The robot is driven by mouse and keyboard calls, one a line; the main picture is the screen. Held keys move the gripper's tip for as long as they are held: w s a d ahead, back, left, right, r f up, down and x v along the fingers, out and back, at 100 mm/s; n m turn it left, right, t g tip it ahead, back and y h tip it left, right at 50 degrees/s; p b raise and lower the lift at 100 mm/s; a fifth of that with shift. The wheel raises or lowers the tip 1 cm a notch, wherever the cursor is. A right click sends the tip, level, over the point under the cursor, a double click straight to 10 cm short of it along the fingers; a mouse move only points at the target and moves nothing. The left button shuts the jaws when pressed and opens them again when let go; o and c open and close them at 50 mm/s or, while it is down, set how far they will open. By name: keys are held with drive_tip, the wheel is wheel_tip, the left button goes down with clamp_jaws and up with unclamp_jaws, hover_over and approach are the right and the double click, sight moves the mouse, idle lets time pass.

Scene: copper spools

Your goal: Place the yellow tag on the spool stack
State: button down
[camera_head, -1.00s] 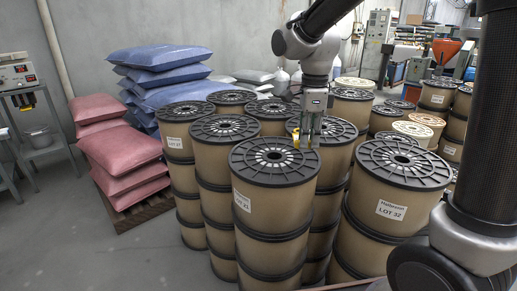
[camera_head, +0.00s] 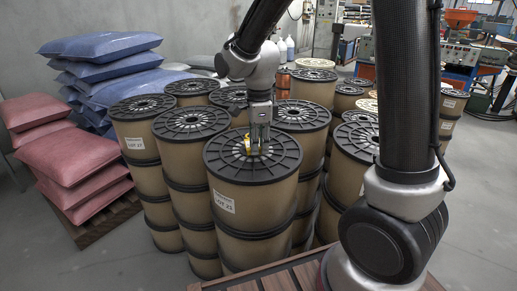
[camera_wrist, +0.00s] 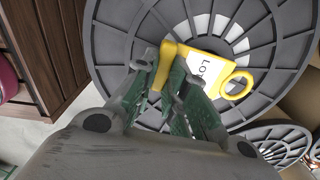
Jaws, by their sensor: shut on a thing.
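My gripper (camera_head: 259,152) points down over the black top flange of the front spool stack (camera_head: 255,212). It is shut on one edge of the yellow tag (camera_head: 247,143). In the wrist view the tag (camera_wrist: 236,84) has a white face with "LO" lettering and a yellow loop at its right end. The fingers (camera_wrist: 167,72) pinch its left edge. The tag is over or against the spool's black ribbed flange (camera_wrist: 122,28). I cannot tell whether it touches. The fingers hide part of the flange's middle.
Other spool stacks (camera_head: 188,160) stand close behind and beside the front one. A brown slatted wooden surface (camera_head: 262,279) lies in front of it. Blue sacks (camera_head: 100,47) and red sacks (camera_head: 75,160) are piled at the left. Grey floor (camera_head: 115,262) is clear at front left.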

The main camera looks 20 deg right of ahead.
drive_tip(key=shift+f, duration=0.8)
drive_tip(key=shift+f, duration=0.15)
drive_tip(key=c, duration=1.5)
unclamp_jaws()
drive_tip(key=shift+o, duration=0.2)
